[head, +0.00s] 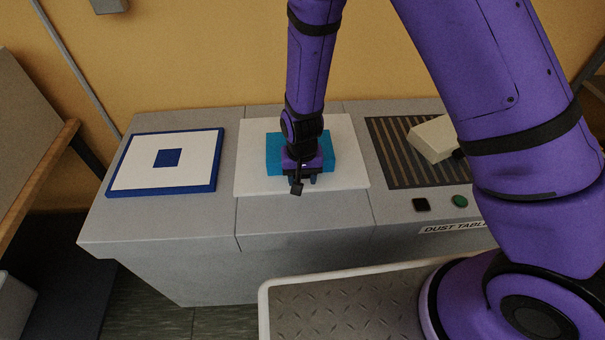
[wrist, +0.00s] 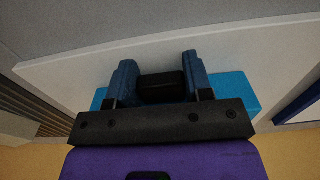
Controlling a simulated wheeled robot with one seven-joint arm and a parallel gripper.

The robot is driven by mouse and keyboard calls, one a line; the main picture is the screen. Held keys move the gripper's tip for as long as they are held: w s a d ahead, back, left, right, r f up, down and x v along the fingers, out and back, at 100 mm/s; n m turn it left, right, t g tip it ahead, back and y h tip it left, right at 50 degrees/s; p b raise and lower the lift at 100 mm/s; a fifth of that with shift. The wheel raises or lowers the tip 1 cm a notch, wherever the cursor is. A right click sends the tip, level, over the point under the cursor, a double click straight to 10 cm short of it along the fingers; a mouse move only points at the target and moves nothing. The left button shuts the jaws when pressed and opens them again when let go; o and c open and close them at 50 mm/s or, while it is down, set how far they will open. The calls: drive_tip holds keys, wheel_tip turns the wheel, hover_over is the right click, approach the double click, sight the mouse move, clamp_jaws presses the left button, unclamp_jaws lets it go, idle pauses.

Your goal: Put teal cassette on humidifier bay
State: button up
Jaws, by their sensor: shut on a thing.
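The teal cassette (head: 273,152) is a flat blue-green block at the white plate (head: 250,184) in the middle of the grey bench. I cannot tell if it rests on the plate or hangs just above it. My gripper (head: 300,180) points down over the cassette and hides its middle. In the wrist view my gripper (wrist: 160,78) has its two dark blue fingers closed on a black grip block, with the teal cassette (wrist: 238,86) showing on both sides. No bay in view carries a readable humidifier label.
Left of the plate lies a blue-edged white panel (head: 125,172) with a blue square. To the right are a slatted dark grille (head: 390,148), a cream block (head: 432,138), two buttons and a "DUST TABLE" label (head: 455,227). My ridged tray deck is in front.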

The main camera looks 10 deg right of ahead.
drive_tip(key=o, duration=1.1)
drive_tip(key=shift+c, duration=0.2)
wheel_tip(320, 180, up, 11)
drive_tip(key=shift+d+f, duration=0.15)
